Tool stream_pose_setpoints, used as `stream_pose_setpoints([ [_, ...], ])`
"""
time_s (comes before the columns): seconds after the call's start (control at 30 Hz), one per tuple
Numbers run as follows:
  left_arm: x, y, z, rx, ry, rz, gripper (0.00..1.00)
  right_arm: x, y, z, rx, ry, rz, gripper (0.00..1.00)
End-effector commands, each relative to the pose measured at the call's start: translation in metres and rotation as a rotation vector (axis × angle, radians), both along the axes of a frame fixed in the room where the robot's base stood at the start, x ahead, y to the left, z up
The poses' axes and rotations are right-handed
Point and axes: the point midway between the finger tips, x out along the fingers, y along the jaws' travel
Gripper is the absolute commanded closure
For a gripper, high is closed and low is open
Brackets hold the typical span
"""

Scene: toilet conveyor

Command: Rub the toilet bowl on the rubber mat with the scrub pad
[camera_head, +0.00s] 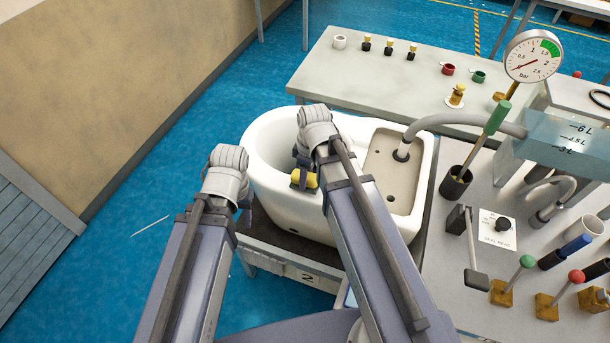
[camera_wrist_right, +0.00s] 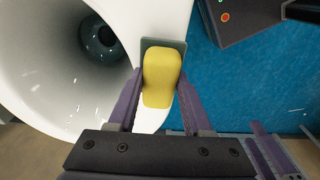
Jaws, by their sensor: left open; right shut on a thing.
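The white toilet bowl (camera_head: 294,207) lies on the dark rubber mat (camera_head: 275,238), its round opening to the left. My right gripper (camera_head: 304,178) is shut on the yellow scrub pad (camera_head: 309,180), in front of the bowl's near wall. In the right wrist view my right gripper (camera_wrist_right: 161,85) grips the yellow pad (camera_wrist_right: 162,78) with its grey-green face beside the bowl's rim (camera_wrist_right: 165,15). Whether the pad touches the bowl cannot be told. My left gripper (camera_head: 245,190) is open and empty, left of the bowl; its fingers are mostly hidden by its wrist.
A grey bench (camera_head: 450,270) with levers, coloured knobs and a pressure gauge (camera_head: 533,56) stands to the right. A hose (camera_head: 455,118) runs into the bowl's tank part. A pale table (camera_head: 400,80) stands behind. Blue floor (camera_head: 150,210) is open at left.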

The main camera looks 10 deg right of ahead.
Motion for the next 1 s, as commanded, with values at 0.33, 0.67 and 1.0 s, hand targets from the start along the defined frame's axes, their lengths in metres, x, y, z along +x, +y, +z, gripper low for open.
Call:
stream_pose_setpoints([
  [0.33, 0.000, 0.000, 0.040, 0.000, 0.000, 0.000, 0.50, 0.001, 0.002, 0.040, 0.003, -0.002, 0.001, 0.95],
  [0.67, 0.000, 0.000, 0.043, 0.000, 0.000, 0.000, 0.50, 0.002, 0.002, 0.043, 0.004, -0.003, 0.001, 0.95],
  [1.0, 0.000, 0.000, 0.061, 0.000, 0.000, 0.000, 0.50, 0.002, 0.002, 0.061, 0.004, -0.003, 0.001, 0.95],
])
